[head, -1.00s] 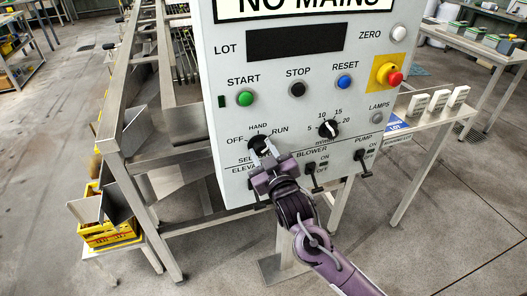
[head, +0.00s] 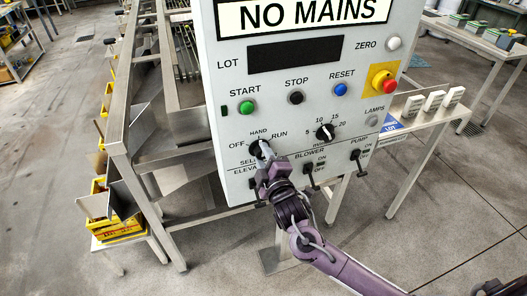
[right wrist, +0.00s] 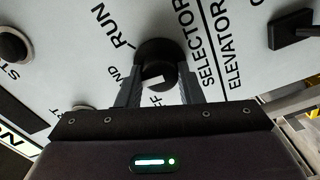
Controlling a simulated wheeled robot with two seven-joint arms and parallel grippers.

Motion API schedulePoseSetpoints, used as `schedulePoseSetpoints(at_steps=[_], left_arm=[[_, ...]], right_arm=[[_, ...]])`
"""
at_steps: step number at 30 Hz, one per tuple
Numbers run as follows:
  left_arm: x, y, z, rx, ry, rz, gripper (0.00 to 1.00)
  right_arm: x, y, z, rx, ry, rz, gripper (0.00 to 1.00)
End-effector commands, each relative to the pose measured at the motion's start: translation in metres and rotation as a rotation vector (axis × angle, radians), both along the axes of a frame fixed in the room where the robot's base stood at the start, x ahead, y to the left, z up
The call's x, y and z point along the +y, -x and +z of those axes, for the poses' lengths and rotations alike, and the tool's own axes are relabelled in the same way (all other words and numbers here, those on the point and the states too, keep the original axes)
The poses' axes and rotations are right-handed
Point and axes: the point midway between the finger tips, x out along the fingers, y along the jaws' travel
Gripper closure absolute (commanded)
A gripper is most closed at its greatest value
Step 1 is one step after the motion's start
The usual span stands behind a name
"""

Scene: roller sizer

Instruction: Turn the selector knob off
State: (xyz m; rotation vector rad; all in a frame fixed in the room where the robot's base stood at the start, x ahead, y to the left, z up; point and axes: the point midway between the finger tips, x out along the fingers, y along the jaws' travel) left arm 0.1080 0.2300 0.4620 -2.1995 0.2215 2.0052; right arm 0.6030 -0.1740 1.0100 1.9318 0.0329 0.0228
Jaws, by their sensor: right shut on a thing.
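The selector knob (head: 258,149) is a round black knob low on the left of the grey control panel (head: 300,118), with OFF, HAND and RUN printed around it. It shows larger in the right wrist view (right wrist: 157,55), with a white mark on its face towards the OFF and HAND lettering; I cannot tell its exact setting. My right gripper (head: 264,154) is shut on the knob, one finger on each side of it, as the right wrist view (right wrist: 158,84) shows. The fingers and gripper body hide part of the lettering. My left gripper is not in view.
A speed dial (head: 325,132) and a blower switch (head: 309,173) sit right of the knob. Green start (head: 246,107), black stop (head: 296,97) and blue reset (head: 341,89) buttons are above. A red emergency button (head: 382,81) is at the right.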

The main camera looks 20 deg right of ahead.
Motion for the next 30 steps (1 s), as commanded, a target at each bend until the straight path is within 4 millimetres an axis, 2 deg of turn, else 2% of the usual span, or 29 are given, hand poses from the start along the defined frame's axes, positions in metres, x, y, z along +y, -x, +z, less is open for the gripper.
schedulePoseSetpoints(at_steps=[3,30], left_arm=[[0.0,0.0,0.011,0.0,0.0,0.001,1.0],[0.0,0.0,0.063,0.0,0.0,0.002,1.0]], right_arm=[[0.0,0.0,0.003,-0.003,0.113,0.001,0.89],[0.0,0.0,0.001,-0.03,0.937,0.002,0.89]])
